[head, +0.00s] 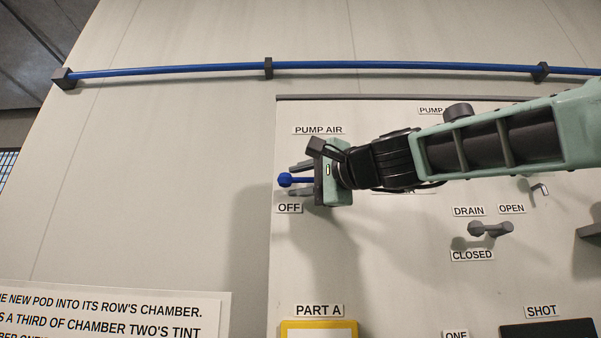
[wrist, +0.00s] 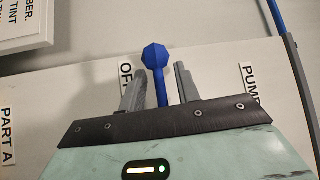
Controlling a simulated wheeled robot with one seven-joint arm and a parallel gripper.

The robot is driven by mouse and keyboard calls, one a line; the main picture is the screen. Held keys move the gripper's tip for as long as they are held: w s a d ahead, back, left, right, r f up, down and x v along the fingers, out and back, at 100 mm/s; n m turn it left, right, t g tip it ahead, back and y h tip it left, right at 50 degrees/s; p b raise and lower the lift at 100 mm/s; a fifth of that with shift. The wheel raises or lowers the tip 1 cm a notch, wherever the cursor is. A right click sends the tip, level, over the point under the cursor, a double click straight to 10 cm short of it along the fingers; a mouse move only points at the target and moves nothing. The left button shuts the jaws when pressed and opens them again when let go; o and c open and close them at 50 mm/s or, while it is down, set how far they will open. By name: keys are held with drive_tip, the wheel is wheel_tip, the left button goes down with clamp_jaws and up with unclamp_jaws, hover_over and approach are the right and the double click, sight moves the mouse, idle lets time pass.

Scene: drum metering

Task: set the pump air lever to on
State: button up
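The pump air lever (head: 285,180) is a blue stem with a round faceted blue knob, pointing left in the head view. It sits between the "PUMP AIR" label (head: 318,130) and the "OFF" label (head: 289,208). My gripper (head: 298,179) is at the lever, its two grey fingers apart. In the wrist view the lever (wrist: 158,75) stands between the fingers of my gripper (wrist: 159,84), with gaps visible on both sides. The knob reaches beyond the fingertips. My gripper hides the lever's base, and I see no "ON" label.
A blue pipe (head: 180,70) runs along the wall above the panel. A drain handle (head: 490,229) with "OPEN" and "CLOSED" labels is to the lower right. A yellow-framed part (head: 319,324) and a sign (head: 110,312) are below. The wall left of the lever is clear.

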drive_tip(key=shift+a, duration=0.1)
drive_tip(key=shift+w, duration=0.1)
clamp_jaws()
